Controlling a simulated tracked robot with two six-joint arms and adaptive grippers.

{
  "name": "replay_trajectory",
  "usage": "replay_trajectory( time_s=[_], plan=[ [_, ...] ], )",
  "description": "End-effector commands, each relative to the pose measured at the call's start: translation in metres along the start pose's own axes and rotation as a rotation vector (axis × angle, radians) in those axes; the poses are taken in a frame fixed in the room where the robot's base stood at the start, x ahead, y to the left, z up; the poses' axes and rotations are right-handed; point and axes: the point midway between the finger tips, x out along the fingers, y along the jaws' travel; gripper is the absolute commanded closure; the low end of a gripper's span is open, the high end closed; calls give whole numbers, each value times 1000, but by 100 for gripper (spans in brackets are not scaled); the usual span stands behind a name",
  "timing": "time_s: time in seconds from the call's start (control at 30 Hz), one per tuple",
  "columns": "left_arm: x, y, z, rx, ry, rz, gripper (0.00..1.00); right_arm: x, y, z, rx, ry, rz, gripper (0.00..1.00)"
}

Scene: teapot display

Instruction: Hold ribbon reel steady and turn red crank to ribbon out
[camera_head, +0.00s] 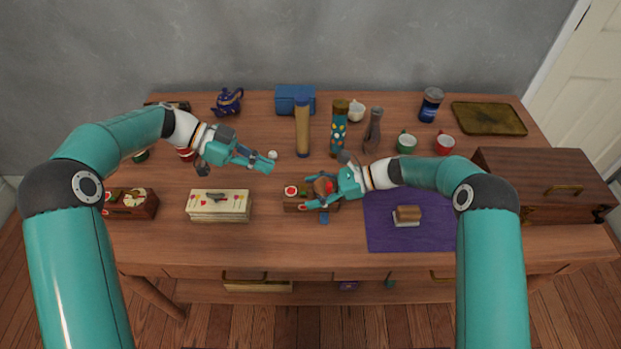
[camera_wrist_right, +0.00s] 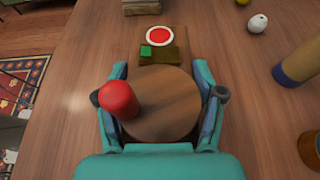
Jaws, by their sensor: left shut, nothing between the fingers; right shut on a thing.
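The ribbon reel unit is a small wooden box near the middle of the table, with a red-and-white disc (camera_head: 291,190) on its left part. My left gripper (camera_head: 271,161) is shut and empty, above and left of the unit, apart from the crank.
A cream box (camera_head: 219,206) stands left of the unit, and a purple cloth (camera_head: 385,235) lies right. A small white object (camera_head: 272,154) is by my left fingertips. Tall cylinders (camera_head: 303,130) stand behind. A wooden chest (camera_head: 545,190) is far right.

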Motion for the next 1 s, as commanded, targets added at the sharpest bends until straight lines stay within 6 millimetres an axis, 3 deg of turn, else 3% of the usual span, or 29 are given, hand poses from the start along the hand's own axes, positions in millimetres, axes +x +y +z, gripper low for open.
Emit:
replay_trajectory(
  time_s=[0.2,0.37,0.67,1.0],
  plan=[
    [-16,-20,4,65,-161,56,100,0,0,0,-1,1,0,83],
    [-15,-34,4,117,-229,57,100,0,0,0,-1,1,0,83],
    [19,-35,7,132,-230,79,100,0,0,0,-1,1,0,83],
    [84,-31,22,132,-229,80,100,0,0,0,-1,1,-1,83]
  ],
)
